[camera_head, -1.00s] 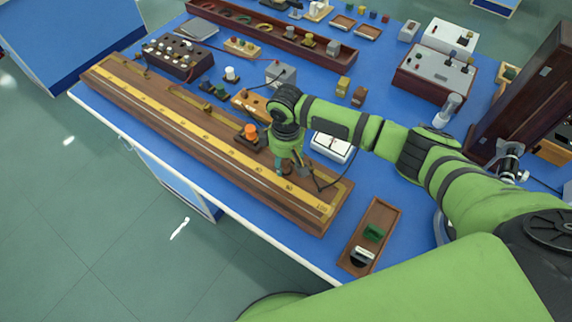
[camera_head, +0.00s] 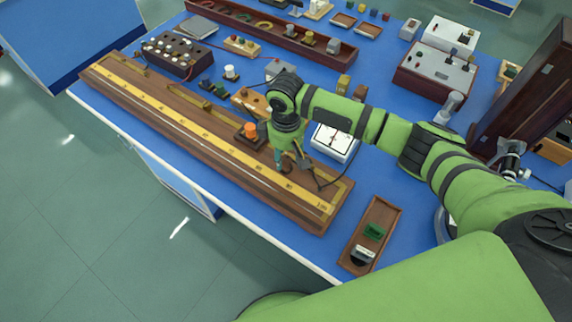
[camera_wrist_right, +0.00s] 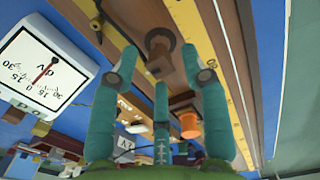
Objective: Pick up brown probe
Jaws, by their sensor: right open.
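A brown probe (camera_head: 303,163) with a thin dark lead stands at the right part of the long wooden ruler board, just right of my right gripper (camera_head: 281,163). In the right wrist view the probe (camera_wrist_right: 160,42) shows as a brown round-topped piece beyond the fingertips. My right gripper (camera_wrist_right: 158,68) has its teal fingers spread, and the probe lies in line with the gap between the two outer ones. Nothing is held. In the head view the wrist hides part of the area behind the fingers. My left gripper is not in view.
An orange knob (camera_head: 250,130) on a dark base sits on the wooden ruler board (camera_head: 200,140), left of the gripper. A white dial meter (camera_head: 334,142) lies behind it, close to my forearm. A wooden tray (camera_head: 371,235) is at the front right. Blue tabletop between them is clear.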

